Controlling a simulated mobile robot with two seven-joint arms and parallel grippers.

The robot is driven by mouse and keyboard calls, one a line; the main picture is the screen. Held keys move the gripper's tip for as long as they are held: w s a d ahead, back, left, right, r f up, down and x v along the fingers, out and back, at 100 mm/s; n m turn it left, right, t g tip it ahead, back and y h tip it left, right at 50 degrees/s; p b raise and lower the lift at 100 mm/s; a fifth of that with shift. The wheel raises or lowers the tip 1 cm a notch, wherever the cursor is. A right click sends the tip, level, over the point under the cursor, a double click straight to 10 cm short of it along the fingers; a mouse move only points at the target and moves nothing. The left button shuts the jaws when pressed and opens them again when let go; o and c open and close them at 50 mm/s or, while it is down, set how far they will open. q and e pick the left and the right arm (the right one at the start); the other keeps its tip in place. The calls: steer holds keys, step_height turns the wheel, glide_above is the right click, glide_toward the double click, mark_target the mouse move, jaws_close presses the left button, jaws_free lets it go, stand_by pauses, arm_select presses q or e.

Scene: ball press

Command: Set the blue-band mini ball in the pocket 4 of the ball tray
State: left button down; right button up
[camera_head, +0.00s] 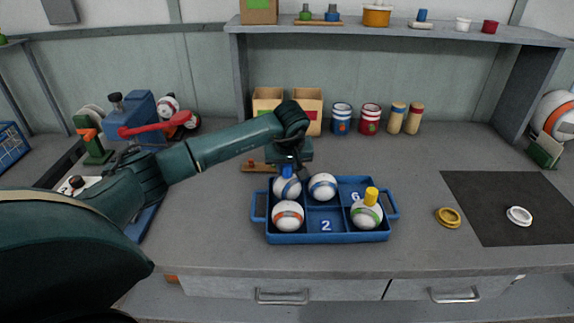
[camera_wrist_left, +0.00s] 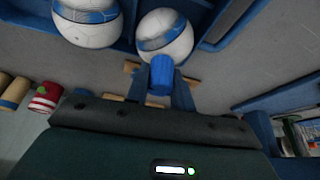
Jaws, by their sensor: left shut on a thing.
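The blue tray (camera_head: 327,237) stands on the counter; digits 2 and 6 show in its front middle and back right pockets. My left gripper (camera_head: 289,164) points down at the back left pocket, shut on the blue knob (camera_wrist_left: 160,76) of a white ball with a blue band (camera_head: 286,188). That ball is in or just over the pocket; I cannot tell if it touches the floor. Another blue-band ball (camera_head: 323,187) sits back middle, an orange-band ball (camera_head: 288,216) front left, and a green-band ball (camera_head: 366,214) with a yellow knob front right. My right gripper is not in view.
A wooden strip (camera_head: 257,168) lies behind the tray. A yellow ring (camera_head: 448,217) and a white ring (camera_head: 519,216) lie to the right, the white one on a dark mat (camera_head: 490,190). A blue press with a red lever (camera_head: 147,128) stands at left. Cans (camera_head: 342,119) line the back.

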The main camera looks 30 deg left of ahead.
arm_select(q)
steer(key=c, duration=1.7)
jaws_free()
steer(key=shift+f, duration=0.15)
steer(key=o, duration=0.5)
